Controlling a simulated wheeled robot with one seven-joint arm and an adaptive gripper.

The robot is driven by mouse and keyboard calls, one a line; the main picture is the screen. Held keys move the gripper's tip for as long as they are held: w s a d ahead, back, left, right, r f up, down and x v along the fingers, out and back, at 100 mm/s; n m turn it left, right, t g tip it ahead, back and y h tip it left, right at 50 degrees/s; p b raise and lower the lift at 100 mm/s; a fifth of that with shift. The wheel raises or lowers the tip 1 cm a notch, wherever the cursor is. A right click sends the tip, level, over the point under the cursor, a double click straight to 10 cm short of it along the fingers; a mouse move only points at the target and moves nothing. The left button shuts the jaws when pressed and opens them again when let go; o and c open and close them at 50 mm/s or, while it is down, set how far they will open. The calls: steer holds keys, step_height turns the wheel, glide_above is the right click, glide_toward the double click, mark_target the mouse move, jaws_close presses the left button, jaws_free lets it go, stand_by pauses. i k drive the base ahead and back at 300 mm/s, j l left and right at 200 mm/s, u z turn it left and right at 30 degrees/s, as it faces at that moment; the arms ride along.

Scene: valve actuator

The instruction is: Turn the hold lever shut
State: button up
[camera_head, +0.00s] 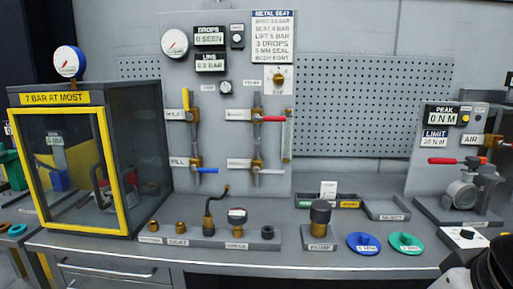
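The hold lever (186,99) is a small yellow handle on the upper left valve of the grey panel, beside a white tag that seems to read HOLD (174,115). The handle stands upright, in line with its vertical pipe (193,135). Below it on the same pipe, the valve tagged FILL has a blue lever (207,170) pointing right, across the pipe. A dark rounded part at the bottom right corner seems to be my arm. No gripper fingers show, and nothing touches the hold lever.
A yellow-framed clear cabinet (75,165) stands left of the panel. A red lever (273,119) sits on the right pipe. Fittings on a rack (210,240), a dark-capped body (320,218), and blue (364,243) and green discs (405,243) occupy the bench front.

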mark_target(188, 116)
steer(key=i+j+z, duration=0.1)
steer(key=j, duration=0.25)
steer(key=i+j, duration=0.2)
steer(key=j, duration=0.15)
steer(key=i+j+z, duration=0.15)
steer(key=j, duration=0.2)
steer(key=i+j, duration=0.15)
steer(key=j, duration=0.2)
steer(key=i+j+z, duration=0.15)
steer(key=j, duration=0.25)
